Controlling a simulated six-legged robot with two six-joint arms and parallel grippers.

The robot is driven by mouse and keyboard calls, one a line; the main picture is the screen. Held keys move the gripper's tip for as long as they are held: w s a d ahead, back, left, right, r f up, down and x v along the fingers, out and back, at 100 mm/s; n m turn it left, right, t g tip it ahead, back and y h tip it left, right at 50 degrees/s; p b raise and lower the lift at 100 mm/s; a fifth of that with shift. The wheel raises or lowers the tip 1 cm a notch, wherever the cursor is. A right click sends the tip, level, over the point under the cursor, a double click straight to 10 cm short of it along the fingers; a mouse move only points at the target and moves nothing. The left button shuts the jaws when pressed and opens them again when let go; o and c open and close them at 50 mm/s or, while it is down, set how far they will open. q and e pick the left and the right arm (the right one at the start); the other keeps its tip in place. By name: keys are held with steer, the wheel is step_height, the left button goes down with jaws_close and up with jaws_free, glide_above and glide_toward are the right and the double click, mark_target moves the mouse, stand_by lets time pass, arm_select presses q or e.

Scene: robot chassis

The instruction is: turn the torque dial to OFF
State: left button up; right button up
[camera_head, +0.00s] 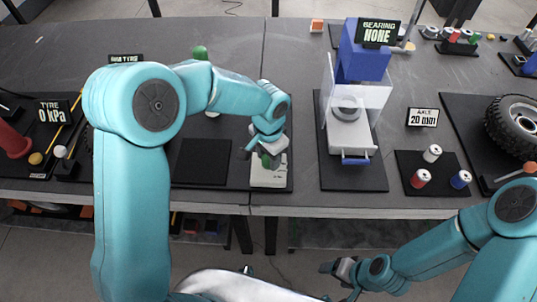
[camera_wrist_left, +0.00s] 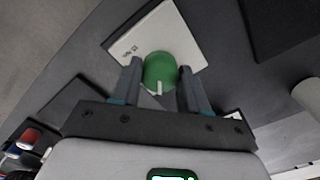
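The torque dial (camera_wrist_left: 160,72) is a green round knob with a white pointer mark, on a pale box (camera_wrist_left: 182,22) with small dark print too small to read. In the left wrist view the dial lies between the two spread fingers of my left gripper (camera_wrist_left: 160,86); I cannot tell whether they touch it. In the head view my left gripper (camera_head: 263,152) is over the pale box (camera_head: 268,178) and hides most of the dial. My right gripper (camera_head: 338,268) is low at the front, off the table; its finger gap is too small to judge.
A blue press (camera_head: 360,65) with a clear guard and a "BEARING NONE" sign stands right of the box. Red, white and blue cans (camera_head: 420,178) and a tyre (camera_head: 515,122) are further right. A bare dark mat (camera_head: 203,162) lies left of the box.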

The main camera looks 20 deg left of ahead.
arm_select(q)
steer(key=n+b, duration=0.2)
steer(key=n, duration=0.1)
steer(key=shift+w+f+b, duration=0.1)
steer(key=shift+b, duration=0.3)
steer(key=n+b, duration=0.1)
steer(key=n, duration=0.1)
steer(key=shift+n+b, duration=0.3)
steer(key=shift+b, duration=0.05)
steer(key=shift+r+n, duration=0.2)
steer(key=shift+n, duration=0.4)
steer(key=shift+b, duration=0.3)
steer(key=shift+r, duration=0.1)
steer(key=o, duration=1)
steer(key=shift+o, duration=0.2)
